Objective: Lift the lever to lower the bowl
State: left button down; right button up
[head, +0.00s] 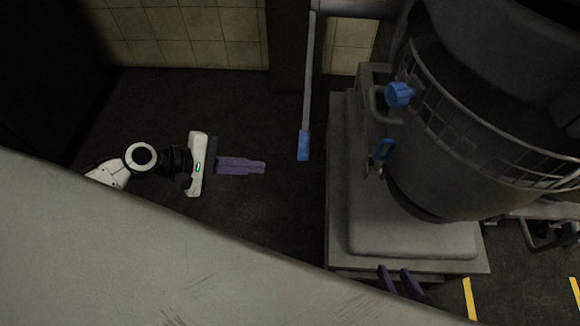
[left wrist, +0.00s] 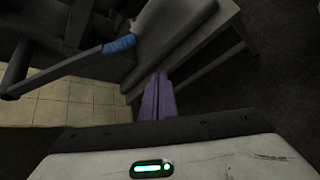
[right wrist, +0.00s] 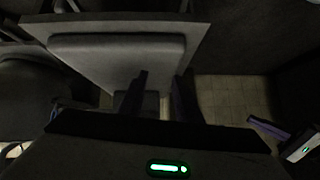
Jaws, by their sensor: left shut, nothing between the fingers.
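The lever (head: 308,85) is a long grey bar with a blue grip (head: 303,145), left of the machine. The blue grip also shows in the left wrist view (left wrist: 120,45). My left gripper (head: 263,167) has its purple fingers shut and empty, a short way left of and slightly below the grip in the head view, apart from it. The large dark round bowl (head: 430,204) sits behind a wire guard, above the machine's base. My right gripper (head: 400,280) is open and empty by the base's front edge; its fingers also show in the right wrist view (right wrist: 158,85).
The machine's grey base (head: 410,240) stands right of the lever. A blue knob (head: 398,94) and a small blue handle (head: 384,151) stick out from its left side. A tiled wall (head: 190,35) is behind. A large pale surface (head: 150,255) covers the lower left foreground.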

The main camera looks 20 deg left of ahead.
pick_arm(q)
jog(key=w+d+f+n+b, duration=0.2)
jog(key=w+d+f, duration=0.1)
jog(key=w+d, duration=0.35)
jog(key=shift+s+d+r+h+p, duration=0.15)
jog(key=shift+s+d+r+p, duration=0.05)
jog(key=shift+r, duration=0.35)
jog(key=shift+s+d+r+h+p, duration=0.15)
jog(key=shift+s+r+p, duration=0.1)
jog(key=shift+r, duration=0.3)
jog(key=shift+s+d+r+h+p, duration=0.1)
jog(key=shift+s+d+r+p, duration=0.1)
jog(key=shift+r, duration=0.35)
